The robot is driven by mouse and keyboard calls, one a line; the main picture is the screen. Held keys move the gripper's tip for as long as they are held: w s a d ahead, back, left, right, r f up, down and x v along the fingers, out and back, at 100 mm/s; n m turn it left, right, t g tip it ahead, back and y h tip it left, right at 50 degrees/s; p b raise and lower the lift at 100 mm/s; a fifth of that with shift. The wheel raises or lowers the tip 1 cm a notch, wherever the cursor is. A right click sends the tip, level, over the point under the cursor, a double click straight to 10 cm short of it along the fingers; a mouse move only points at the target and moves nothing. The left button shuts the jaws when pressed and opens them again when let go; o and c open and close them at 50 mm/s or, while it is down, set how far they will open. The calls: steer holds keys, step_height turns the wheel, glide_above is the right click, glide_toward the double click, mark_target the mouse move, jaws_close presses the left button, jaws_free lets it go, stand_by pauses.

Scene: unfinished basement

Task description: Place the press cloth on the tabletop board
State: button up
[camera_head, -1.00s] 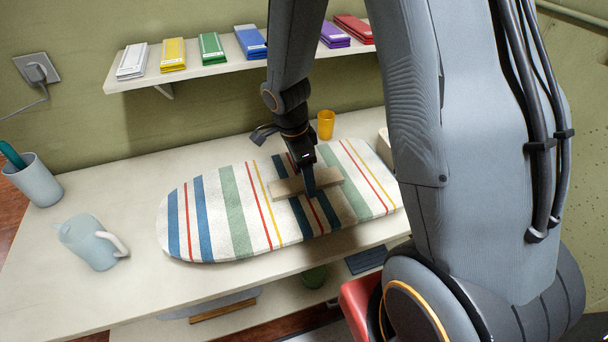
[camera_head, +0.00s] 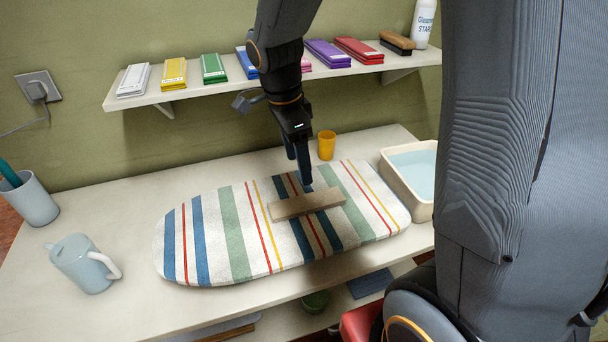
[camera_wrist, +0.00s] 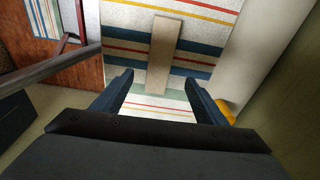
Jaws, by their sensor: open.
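The tabletop board (camera_head: 218,240), padded and covered in a striped cloth, lies flat on the white table. A tan, bar-shaped piece (camera_head: 305,203), which appears to be the folded press cloth, lies across the stripes right of the board's middle. It also shows in the wrist view (camera_wrist: 163,50), resting on the stripes. My gripper (camera_head: 304,182) is just above and behind the tan piece. In the wrist view my gripper (camera_wrist: 160,80) is open, its fingers apart with nothing held between them.
A yellow cup (camera_head: 326,145) stands behind the board, and a basin of water (camera_head: 412,175) stands at its right. A light-blue jug (camera_head: 86,264) and a cup (camera_head: 30,200) stand left. A wall shelf (camera_head: 190,93) with coloured packets runs behind my arm.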

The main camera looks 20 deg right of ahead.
steer(key=s+d+f+n+t+y, duration=0.1)
steer(key=s+f+n, duration=0.1)
steer(key=s+n, duration=0.7)
steer(key=n, duration=0.8)
steer(key=shift+s+d+n+t+y, duration=0.15)
steer(key=shift+d+n+t+y, duration=0.15)
steer(key=shift+d, duration=0.05)
steer(key=shift+f, duration=0.15)
steer(key=shift+f+b, duration=0.8)
steer(key=shift+f, duration=0.1)
